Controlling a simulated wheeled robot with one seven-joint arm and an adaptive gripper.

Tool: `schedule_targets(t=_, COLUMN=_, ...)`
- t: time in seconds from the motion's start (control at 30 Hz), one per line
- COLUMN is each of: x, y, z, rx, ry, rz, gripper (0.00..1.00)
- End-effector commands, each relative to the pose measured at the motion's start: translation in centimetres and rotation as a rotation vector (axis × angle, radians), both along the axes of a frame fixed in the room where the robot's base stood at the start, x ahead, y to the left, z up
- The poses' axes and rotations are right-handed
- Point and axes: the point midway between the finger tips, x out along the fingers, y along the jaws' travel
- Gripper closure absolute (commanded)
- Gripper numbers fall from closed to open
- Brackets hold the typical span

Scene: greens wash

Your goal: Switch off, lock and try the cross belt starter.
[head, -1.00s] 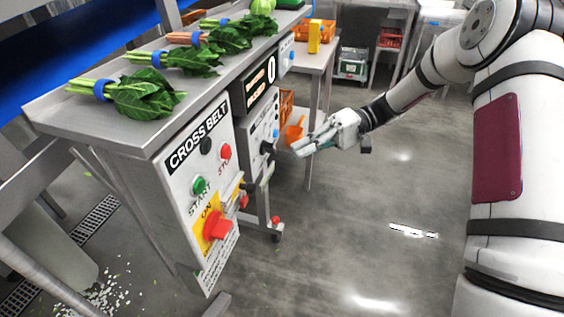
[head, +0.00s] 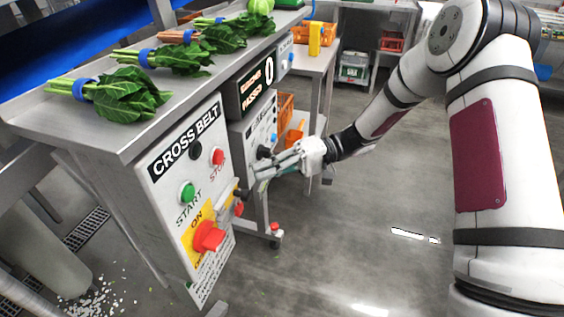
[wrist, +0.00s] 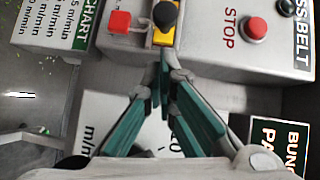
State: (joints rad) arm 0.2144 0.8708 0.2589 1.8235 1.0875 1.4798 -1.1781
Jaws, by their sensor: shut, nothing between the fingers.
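The cross belt starter (head: 165,180) is a grey box with a CROSS BELT label, left of centre in the head view. It has a green START button (head: 187,190), a red STOP button (head: 218,156) and a red rotary switch (head: 208,237) on a yellow plate; I cannot tell its setting. A holder at its right edge carries a black-topped item (head: 241,194) and a red item (head: 238,208). In the wrist view they look like a black knob on yellow (wrist: 165,14) and a red block (wrist: 119,22). My gripper (head: 256,174) is shut and empty, its tips close to that holder.
Bunched greens (head: 122,95) lie on the steel ledge above. Orange crates (head: 285,106) are beyond. The floor to the right is open.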

Motion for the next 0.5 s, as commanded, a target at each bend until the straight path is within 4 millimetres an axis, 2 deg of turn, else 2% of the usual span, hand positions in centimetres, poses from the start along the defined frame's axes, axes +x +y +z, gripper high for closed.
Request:
schedule_targets(t=0.2, x=-1.7, y=0.8, z=-0.3, rx=0.0, ry=0.0, rz=0.001, gripper=1.0)
schedule_targets(t=0.5, x=-2.0, y=0.9, z=-0.3, rx=0.0, ry=-0.001, rz=0.0, gripper=1.0)
